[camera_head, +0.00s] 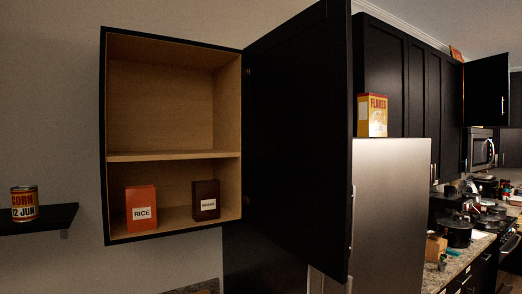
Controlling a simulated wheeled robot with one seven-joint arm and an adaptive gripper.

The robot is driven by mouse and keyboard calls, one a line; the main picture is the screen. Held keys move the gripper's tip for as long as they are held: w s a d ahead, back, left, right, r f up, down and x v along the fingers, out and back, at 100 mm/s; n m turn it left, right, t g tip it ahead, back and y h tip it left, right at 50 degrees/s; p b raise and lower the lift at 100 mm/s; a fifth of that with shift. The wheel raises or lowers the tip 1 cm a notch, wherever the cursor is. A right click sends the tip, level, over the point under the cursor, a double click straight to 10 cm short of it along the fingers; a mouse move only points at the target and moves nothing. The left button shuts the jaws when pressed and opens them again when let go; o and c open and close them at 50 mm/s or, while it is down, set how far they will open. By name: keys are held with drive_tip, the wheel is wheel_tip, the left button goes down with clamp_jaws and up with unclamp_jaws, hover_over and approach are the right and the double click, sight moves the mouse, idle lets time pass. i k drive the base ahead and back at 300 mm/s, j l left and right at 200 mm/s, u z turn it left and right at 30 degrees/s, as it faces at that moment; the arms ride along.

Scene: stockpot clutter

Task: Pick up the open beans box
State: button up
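A dark brown box (206,200) with a small white label stands upright on the bottom of an open wall cabinet, at the right side. Its label is small and seems to read BEANS. I cannot tell from here whether its top is open. An orange box (141,208) labelled RICE stands to its left, with a gap between them. My gripper is not in view.
The cabinet (174,157) has one shelf; its upper space is empty. Its black door (299,140) stands open to the right. A corn can (24,203) sits on a black wall shelf at left. A yellow FLAKES box (372,115) stands on the fridge (390,210).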

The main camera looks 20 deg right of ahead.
sight(206, 194)
drive_tip(key=l+u, duration=0.2)
drive_tip(key=u, duration=0.25)
drive_tip(key=i+l+u, duration=0.1)
drive_tip(key=l+u, duration=0.2)
drive_tip(key=u, duration=0.15)
drive_tip(key=l+u, duration=0.1)
drive_tip(key=l, duration=0.35)
drive_tip(key=k+l+u, duration=0.1)
drive_tip(key=l, duration=0.4)
drive_tip(key=l+u, duration=0.1)
drive_tip(key=l, duration=0.35)
drive_tip(key=k+l+u, duration=0.15)
drive_tip(key=l, duration=0.3)
drive_tip(key=l+u, duration=0.1)
drive_tip(key=l, duration=0.35)
drive_tip(key=j+z, duration=0.25)
drive_tip(key=k+j+z, duration=0.1)
drive_tip(key=j+z, duration=0.15)
drive_tip(key=j, duration=0.2)
